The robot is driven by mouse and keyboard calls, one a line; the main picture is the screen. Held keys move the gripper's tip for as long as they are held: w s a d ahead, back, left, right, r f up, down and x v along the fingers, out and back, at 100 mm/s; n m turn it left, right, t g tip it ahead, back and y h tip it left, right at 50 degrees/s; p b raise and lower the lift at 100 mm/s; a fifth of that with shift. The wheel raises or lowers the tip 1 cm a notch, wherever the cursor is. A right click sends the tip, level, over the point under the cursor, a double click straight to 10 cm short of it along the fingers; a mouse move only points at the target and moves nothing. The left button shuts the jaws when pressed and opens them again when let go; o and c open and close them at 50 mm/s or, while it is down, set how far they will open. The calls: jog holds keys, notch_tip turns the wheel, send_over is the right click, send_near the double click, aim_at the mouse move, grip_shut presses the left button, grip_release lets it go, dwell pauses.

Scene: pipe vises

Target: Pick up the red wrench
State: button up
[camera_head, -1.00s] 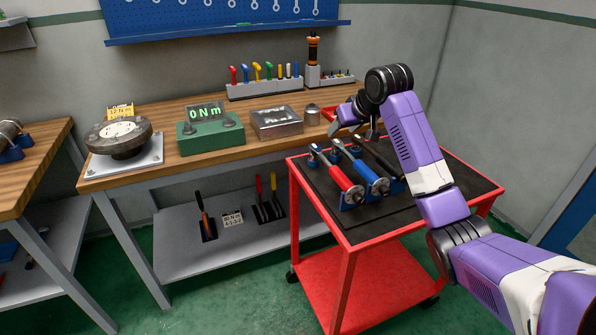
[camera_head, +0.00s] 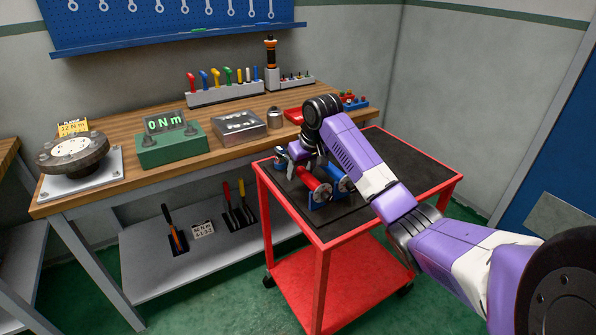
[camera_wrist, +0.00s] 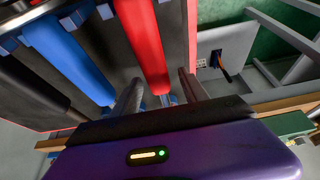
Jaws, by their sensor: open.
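The red wrench (camera_head: 315,186) lies on a holder on the red cart, left of the blue wrench (camera_head: 338,178). In the wrist view the red wrench (camera_wrist: 143,42) runs down from the top edge toward the gap between my fingers. My gripper (camera_head: 293,160) is over the head end of the red wrench, at the cart's back left. In the wrist view my gripper (camera_wrist: 160,88) is open, one finger on each side of the wrench's line. I cannot tell whether the fingers touch it. My arm hides the black wrench in the head view; its dark handle (camera_wrist: 32,98) shows in the wrist view.
The red cart (camera_head: 290,212) has a dark mat with bare room at right. Behind it stands the wooden workbench (camera_head: 110,178) with a green display box (camera_head: 170,148), a metal box (camera_head: 238,126) and a tool rack (camera_head: 225,95).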

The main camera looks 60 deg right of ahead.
jog(key=shift+w+f, duration=0.1)
jog(key=shift+f, duration=0.1)
grip_shut()
jog(key=shift+r, duration=0.1)
dwell(1.2)
